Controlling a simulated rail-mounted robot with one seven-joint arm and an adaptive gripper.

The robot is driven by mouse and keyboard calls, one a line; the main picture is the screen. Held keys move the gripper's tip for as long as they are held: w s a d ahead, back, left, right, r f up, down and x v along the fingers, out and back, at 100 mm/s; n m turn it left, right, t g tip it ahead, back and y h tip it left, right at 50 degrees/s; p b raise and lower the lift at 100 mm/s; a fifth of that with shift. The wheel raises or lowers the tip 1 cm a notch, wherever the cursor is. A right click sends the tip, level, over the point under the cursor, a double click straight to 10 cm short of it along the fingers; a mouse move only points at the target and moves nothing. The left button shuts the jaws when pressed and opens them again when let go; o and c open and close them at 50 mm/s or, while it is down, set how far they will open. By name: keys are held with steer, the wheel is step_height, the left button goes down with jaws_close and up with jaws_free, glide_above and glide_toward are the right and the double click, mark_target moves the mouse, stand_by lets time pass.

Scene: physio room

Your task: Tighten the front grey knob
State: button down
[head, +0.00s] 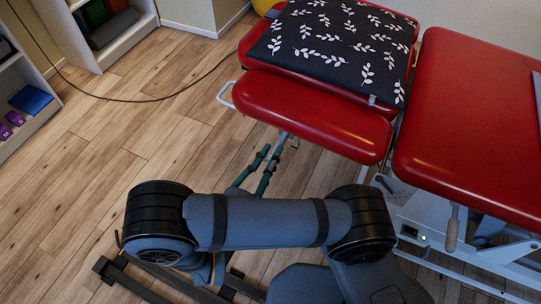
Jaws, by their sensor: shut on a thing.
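The red treatment table (310,115) stands at the right, its padded sections on a pale frame. My arm crosses the lower middle of the view and hides the lower ends of the rods.
A black leaf-patterned pillow (335,45) lies on the table. A white side handle (225,95) and a beige lever (452,229) stick out from it. A dark cable (150,99) crosses the wooden floor. Shelves (95,40) stand at the left; the floor between is mostly clear.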

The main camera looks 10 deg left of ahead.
steer(key=m, duration=0.4)
steer(key=shift+r+m, duration=0.15)
steer(key=shift+m, duration=0.15)
steer(key=shift+b, duration=0.3)
steer(key=c, duration=1.5)
jaws_free()
steer(key=shift+c, duration=0.2)
steer(key=shift+d, duration=0.1)
steer(key=shift+s, duration=0.1)
steer(key=v, duration=1.2)
